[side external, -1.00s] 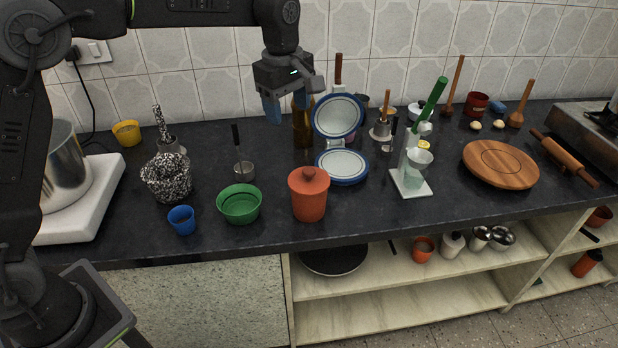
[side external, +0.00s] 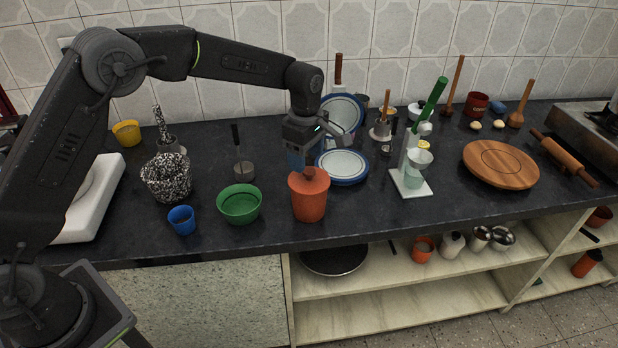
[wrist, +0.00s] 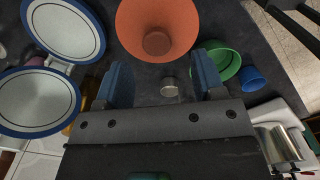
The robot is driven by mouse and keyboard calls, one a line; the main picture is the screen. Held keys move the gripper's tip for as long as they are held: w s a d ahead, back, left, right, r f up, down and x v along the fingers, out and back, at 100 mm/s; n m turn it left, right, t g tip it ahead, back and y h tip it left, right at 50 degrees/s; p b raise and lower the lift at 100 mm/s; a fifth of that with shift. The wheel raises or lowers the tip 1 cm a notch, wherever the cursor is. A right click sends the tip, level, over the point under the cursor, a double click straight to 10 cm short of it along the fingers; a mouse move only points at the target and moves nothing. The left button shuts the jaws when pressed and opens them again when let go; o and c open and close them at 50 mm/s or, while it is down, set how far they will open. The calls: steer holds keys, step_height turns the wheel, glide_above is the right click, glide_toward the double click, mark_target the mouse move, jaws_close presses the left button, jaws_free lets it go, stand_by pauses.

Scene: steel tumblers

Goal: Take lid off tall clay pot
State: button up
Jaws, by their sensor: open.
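The tall orange-red clay pot (side external: 309,208) stands upright near the front edge of the dark counter. Its lid (side external: 296,182), with a round knob (side external: 309,173), sits on it. My gripper (side external: 300,168) is just above and behind the lid, pointing down, and its blue fingers are partly hidden. In the wrist view the lid (wrist: 157,18) and its knob (wrist: 157,43) are at the top centre, beyond the fingertips. There my gripper (wrist: 164,70) is open, with nothing held between its fingers. I cannot tell from the side view whether a finger touches the lid.
A green bowl (side external: 239,205) and a blue cup (side external: 182,220) stand left of the pot. Blue-rimmed plates (side external: 342,167) are close behind it on the right. A green-handled press (side external: 410,165) stands farther right. The counter just right of the pot is clear.

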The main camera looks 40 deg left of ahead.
mark_target(309, 170)
steer(key=f, duration=0.4)
steer(key=shift+w+d+f, duration=0.15)
steer(key=shift+d+f, duration=0.15)
steer(key=shift+f, duration=0.1)
steer(key=shift+c, duration=0.4)
steer(key=c, duration=0.9)
